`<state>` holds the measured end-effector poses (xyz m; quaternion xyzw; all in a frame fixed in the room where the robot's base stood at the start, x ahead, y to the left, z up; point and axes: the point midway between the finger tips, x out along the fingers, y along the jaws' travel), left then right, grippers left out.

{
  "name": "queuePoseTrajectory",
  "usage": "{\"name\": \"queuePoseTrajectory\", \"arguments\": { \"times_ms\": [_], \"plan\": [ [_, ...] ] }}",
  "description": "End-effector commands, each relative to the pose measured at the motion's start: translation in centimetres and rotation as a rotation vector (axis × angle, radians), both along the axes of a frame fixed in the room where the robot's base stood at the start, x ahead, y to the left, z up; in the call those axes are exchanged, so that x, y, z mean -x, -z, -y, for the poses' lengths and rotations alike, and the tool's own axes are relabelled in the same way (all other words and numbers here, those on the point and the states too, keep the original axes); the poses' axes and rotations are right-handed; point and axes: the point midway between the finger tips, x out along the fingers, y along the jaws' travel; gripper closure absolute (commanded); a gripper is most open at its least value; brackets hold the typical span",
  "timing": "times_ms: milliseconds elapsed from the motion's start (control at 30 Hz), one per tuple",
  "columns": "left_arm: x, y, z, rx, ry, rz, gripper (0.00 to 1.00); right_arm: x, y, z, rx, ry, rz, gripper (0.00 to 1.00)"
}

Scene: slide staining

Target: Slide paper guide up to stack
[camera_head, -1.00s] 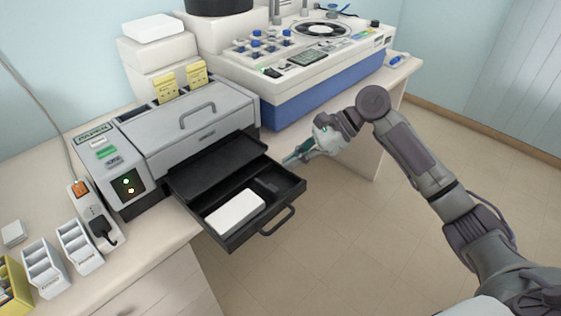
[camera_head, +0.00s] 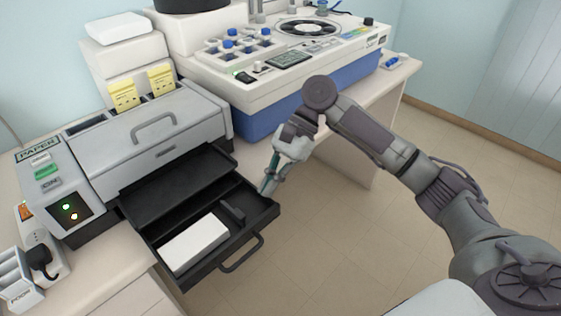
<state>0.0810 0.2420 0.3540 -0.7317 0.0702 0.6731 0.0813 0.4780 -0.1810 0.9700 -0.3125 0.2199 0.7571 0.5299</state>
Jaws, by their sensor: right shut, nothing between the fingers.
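The grey printer (camera_head: 150,150) stands on the counter with its black paper tray (camera_head: 222,258) pulled out at the front. A white paper stack (camera_head: 193,246) lies in the left part of the tray. The dark paper guide (camera_head: 232,212) stands in the tray to the right of the stack, with a gap between them. My right gripper (camera_head: 266,190) is shut and empty, its fingertips pointing down at the tray's right rim, right of the guide. Whether the tips touch the rim is unclear. My left gripper is not in view.
A white and blue machine (camera_head: 290,90) stands behind on the right. A power strip (camera_head: 40,255) with a black plug and a white rack (camera_head: 15,282) are at the left. The tray's handle (camera_head: 242,254) juts over open floor.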

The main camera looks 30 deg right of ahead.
Motion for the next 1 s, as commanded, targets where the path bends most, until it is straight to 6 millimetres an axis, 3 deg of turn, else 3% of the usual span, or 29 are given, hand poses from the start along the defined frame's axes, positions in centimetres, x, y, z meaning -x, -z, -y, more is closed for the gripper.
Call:
{"name": "queuePoseTrajectory", "arguments": {
  "times_ms": [67,300,767,867,1000],
  "plan": [
    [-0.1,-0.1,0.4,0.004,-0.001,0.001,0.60,0.5,0.9,-1.2,-0.001,-0.004,0.000,1.00],
    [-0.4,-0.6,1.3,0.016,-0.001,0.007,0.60,1.5,0.7,-4.0,-0.001,-0.001,0.003,1.00],
    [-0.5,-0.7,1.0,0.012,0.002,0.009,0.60,1.6,0.7,-4.5,0.000,0.000,0.002,1.00],
    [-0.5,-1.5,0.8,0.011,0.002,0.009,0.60,1.6,0.4,-4.6,-0.001,0.000,0.000,1.00],
    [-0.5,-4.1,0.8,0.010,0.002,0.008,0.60,1.6,-0.2,-5.1,-0.004,0.003,-0.004,1.00]
  ]
}}
